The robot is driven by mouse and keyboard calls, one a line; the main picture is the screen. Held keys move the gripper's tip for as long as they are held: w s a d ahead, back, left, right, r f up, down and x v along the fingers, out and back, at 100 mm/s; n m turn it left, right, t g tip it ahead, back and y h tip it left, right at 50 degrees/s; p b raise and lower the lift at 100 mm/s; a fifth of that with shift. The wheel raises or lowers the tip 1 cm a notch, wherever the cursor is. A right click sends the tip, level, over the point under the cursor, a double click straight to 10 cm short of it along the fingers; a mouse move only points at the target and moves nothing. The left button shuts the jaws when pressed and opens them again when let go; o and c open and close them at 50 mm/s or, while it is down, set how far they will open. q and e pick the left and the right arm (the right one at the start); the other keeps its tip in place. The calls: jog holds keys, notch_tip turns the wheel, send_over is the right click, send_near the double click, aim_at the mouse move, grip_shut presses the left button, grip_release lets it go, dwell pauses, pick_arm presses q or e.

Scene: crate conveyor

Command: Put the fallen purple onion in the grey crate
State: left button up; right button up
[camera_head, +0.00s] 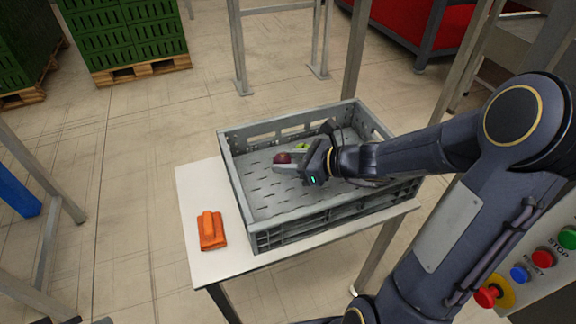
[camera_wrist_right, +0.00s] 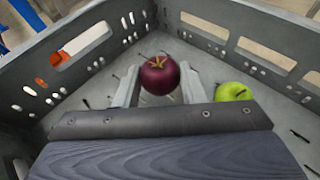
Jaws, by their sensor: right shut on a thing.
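The purple onion (camera_head: 282,159) is inside the grey crate (camera_head: 230,167), between the fingertips of my right gripper (camera_head: 287,163). In the right wrist view the onion (camera_wrist_right: 160,75) shows between the two finger ends, with its stem side toward the camera. My right gripper (camera_wrist_right: 158,82) is shut on it, low inside the crate. I cannot tell whether the onion touches the crate floor. A green apple-like fruit (camera_wrist_right: 233,92) lies in the crate beside the gripper, and it also shows partly in the head view (camera_head: 303,147). My left gripper is not in view.
The crate stands on a white table (camera_head: 190,203). An orange cloth-like item (camera_head: 211,231) lies on the table left of the crate. Green crates on a pallet (camera_head: 125,40) stand at the back left. Control buttons (camera_head: 545,258) are at the right edge.

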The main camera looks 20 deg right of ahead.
jog(key=shift+f+b, duration=0.5)
jog(key=shift+f, duration=0.15)
jog(key=o, duration=1)
jog(key=shift+r+p, duration=0.3)
jog(key=shift+p, duration=0.05)
jog(key=shift+r+p, duration=0.45)
jog(key=shift+r, duration=0.05)
jog(key=p+v, duration=0.2)
jog(key=v, duration=0.4)
jog(key=shift+s+d+r, duration=0.1)
jog(key=shift+s+d, duration=0.15)
jog(key=shift+s+d+r, duration=0.1)
jog(key=shift+s+d, duration=0.1)
jog(key=shift+s, duration=0.1)
